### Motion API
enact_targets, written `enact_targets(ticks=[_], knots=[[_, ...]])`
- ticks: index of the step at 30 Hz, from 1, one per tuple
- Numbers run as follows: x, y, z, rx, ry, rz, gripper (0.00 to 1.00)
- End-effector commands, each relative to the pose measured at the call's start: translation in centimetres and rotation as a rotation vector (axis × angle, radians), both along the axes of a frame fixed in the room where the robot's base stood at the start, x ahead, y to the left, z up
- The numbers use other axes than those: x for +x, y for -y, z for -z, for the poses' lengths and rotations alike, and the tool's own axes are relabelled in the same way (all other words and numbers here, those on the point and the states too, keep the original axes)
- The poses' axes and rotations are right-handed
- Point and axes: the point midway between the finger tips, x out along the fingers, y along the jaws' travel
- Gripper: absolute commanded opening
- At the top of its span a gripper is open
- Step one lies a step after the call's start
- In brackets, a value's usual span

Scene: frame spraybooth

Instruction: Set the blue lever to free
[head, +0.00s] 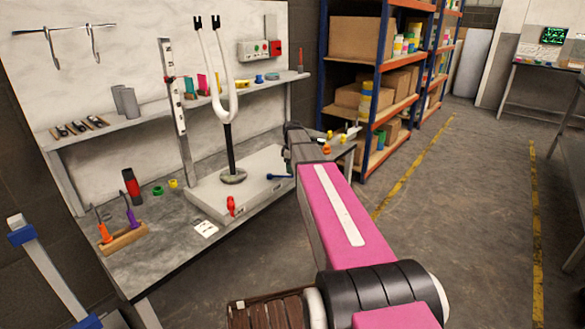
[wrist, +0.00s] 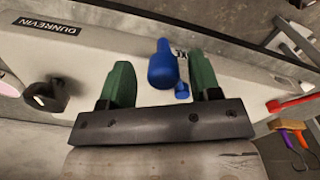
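The blue lever (head: 280,177) sticks out from the front of the white base (head: 240,191) of a fork stand on the bench. In the wrist view the blue lever (wrist: 162,66) points toward the camera, its rounded knob large. My gripper (wrist: 160,78) has two green fingers set wide apart and empty. The blue knob appears in the gap between them, touching neither as far as I can see. A label behind the lever is mostly covered, so its setting cannot be read. In the head view my arm hides the gripper.
A red lever (head: 231,206) sits on the same base, left of the blue one; it shows at right in the wrist view (wrist: 292,101). A black knob (wrist: 48,95) is at left there. A wooden tool block (head: 123,240) stands on the bench. The floor at right is clear.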

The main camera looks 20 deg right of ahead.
Motion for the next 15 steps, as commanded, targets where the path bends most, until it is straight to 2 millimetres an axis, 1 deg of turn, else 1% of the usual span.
enact_targets(ticks=[8,11,15], knots=[[-0.1,0.0,-0.1,0.001,-0.002,0.001,0.57],[-0.1,0.0,-0.7,0.001,-0.002,0.001,0.57],[-0.1,0.0,-2.6,0.0,-0.001,0.001,0.57]])
